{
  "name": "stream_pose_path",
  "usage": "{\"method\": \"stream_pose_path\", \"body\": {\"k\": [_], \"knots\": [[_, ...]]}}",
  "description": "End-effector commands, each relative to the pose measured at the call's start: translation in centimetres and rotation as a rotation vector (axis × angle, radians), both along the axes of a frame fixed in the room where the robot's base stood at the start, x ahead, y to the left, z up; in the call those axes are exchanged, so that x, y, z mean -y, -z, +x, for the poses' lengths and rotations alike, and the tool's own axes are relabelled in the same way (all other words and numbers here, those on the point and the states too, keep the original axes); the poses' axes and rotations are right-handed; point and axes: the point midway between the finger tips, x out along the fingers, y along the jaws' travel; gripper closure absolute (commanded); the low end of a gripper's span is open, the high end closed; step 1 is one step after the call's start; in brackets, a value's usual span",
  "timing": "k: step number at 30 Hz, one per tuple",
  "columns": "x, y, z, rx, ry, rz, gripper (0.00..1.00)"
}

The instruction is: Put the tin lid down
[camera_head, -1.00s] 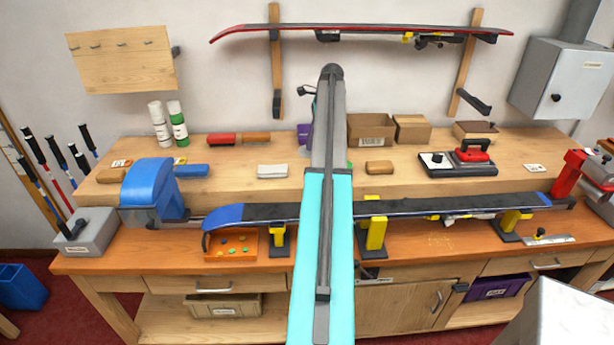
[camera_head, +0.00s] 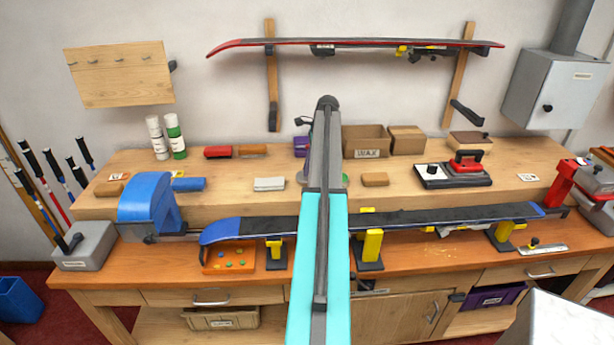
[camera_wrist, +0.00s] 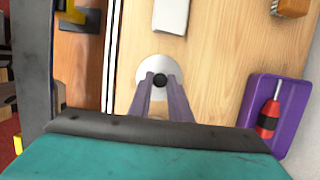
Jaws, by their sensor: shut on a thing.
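The tin lid (camera_wrist: 144,72) is a pale round disc with a black knob (camera_wrist: 160,80), seen in the wrist view. My gripper (camera_wrist: 160,84) has its two fingers closed on the knob. The lid is over the pale wood of the raised back shelf; I cannot tell whether it touches the wood.
A purple tray (camera_wrist: 250,100) with a red-handled screwdriver (camera_wrist: 269,118) lies to the right in the wrist view. A white block (camera_wrist: 171,15) and a brush (camera_wrist: 291,7) are at the top. The shelf (camera_wrist: 215,65) is bare between them. A ski (camera_head: 410,218) runs along the front.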

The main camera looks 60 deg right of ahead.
Motion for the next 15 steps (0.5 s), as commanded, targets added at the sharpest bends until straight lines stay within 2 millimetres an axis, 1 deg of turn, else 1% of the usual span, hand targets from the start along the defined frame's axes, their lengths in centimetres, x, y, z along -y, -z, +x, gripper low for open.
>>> {"method": "stream_pose_path", "body": {"k": [4,15], "knots": [[0.05,0.55,-0.02,0.000,0.001,-0.001,1.00],[0.07,0.86,-0.08,0.000,0.001,0.000,1.00]]}}
